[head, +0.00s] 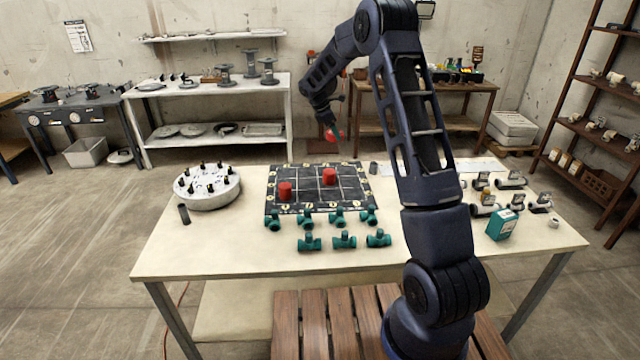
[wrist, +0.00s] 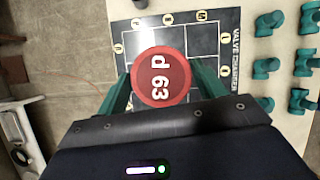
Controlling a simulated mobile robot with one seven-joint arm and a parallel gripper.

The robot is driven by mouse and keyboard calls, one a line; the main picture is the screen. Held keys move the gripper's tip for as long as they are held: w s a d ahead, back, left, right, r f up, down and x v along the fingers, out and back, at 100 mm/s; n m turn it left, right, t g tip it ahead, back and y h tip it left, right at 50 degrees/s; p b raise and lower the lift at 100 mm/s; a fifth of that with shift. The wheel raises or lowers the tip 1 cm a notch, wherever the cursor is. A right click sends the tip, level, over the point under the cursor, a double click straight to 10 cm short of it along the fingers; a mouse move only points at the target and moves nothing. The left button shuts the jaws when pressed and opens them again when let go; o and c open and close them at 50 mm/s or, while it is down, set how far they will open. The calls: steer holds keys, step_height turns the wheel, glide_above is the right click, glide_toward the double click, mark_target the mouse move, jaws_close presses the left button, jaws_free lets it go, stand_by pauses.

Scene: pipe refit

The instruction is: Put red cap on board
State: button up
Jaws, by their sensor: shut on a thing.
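My gripper (head: 333,132) is shut on a red cap (wrist: 160,78) marked "d 63" and holds it in the air. In the wrist view the cap sits between the two green fingers, above the dark gridded board (wrist: 203,42), and hides part of it. In the head view the gripper is above and beyond the far edge of the board (head: 308,194), with a bit of the held cap's red showing. Two other red caps stand on the board, one at the left (head: 285,191) and one near the middle (head: 329,175).
Several teal valve fittings (head: 344,241) lie along the board's near side. A round white holder (head: 207,187) with dark pegs is at the left. Metal fittings (head: 484,209) and a teal box (head: 501,225) are at the right. The table's front left is clear.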

steer(key=w+a, duration=0.2)
steer(key=a, duration=0.6)
steer(key=w+a, duration=0.3)
steer(key=a, duration=0.6)
steer(key=shift+n+t, duration=0.3)
steer(key=shift+n, duration=0.1)
step_height(320, 180, down, 21)
steer(key=shift+s+r, duration=0.15)
steer(key=shift+r, duration=0.05)
steer(key=o, duration=1)
steer(key=shift+f, duration=0.1)
steer(key=shift+c, duration=0.2)
steer(key=v, duration=1.2)
